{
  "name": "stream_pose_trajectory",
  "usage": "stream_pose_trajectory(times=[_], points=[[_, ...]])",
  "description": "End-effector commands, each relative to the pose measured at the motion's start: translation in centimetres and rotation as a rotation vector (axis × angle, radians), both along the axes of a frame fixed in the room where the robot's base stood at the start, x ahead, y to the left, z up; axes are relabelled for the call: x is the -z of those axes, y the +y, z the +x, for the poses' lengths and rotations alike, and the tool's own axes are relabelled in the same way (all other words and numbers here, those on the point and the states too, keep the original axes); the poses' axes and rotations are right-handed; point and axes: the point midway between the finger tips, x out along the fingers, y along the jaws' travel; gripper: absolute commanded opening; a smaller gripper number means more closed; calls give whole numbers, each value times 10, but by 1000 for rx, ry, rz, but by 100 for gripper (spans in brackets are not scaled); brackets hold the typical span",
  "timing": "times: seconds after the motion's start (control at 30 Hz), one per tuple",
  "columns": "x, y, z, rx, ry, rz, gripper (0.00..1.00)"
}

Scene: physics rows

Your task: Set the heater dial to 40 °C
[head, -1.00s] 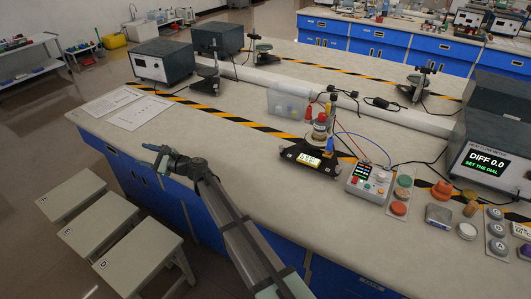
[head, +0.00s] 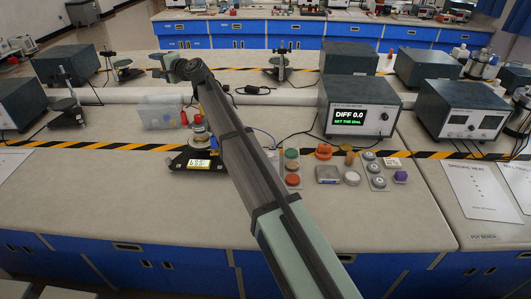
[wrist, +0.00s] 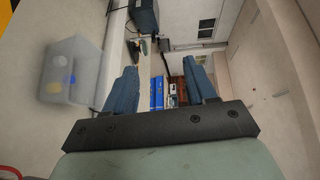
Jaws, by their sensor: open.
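My gripper (head: 160,64) is raised over the bench at the upper left of the head view. In the wrist view its two blue fingers (wrist: 160,85) stand apart with nothing between them. A black-based apparatus (head: 188,164) with a lit display stands on the bench below, left of my arm. The small control box with knobs, seen in the earlier head view, is now mostly or fully hidden behind my arm. I cannot make out a dial marked 40 °C. The grey meter (head: 358,107) reads "DIFF 0.0" and "SET THE DIAL".
A clear bin (head: 160,115) stands behind the apparatus; it also shows in the wrist view (wrist: 70,70). Button panels (head: 292,168), an orange knob (head: 323,151) and a grey box (head: 327,174) lie right of my arm. The bench front is clear.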

Motion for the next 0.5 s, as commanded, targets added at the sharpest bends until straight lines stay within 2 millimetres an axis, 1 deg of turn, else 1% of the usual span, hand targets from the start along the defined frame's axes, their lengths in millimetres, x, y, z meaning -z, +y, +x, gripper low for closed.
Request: stream_pose_trajectory(times=[0.03, 0.1, 0.2, 0.27, 0.3, 0.37, 0.5], points=[[-8, -18, 9, 18, -31, -27, 56], [-14, -38, 18, 34, -75, -78, 56], [-18, -68, 27, 42, -137, -172, 56], [-16, -87, 30, 34, -176, -250, 56], [-11, -97, 29, 19, -199, -310, 56], [-2, -112, 26, -10, -225, -396, 56], [27, -142, 13, -108, -267, -608, 56]])
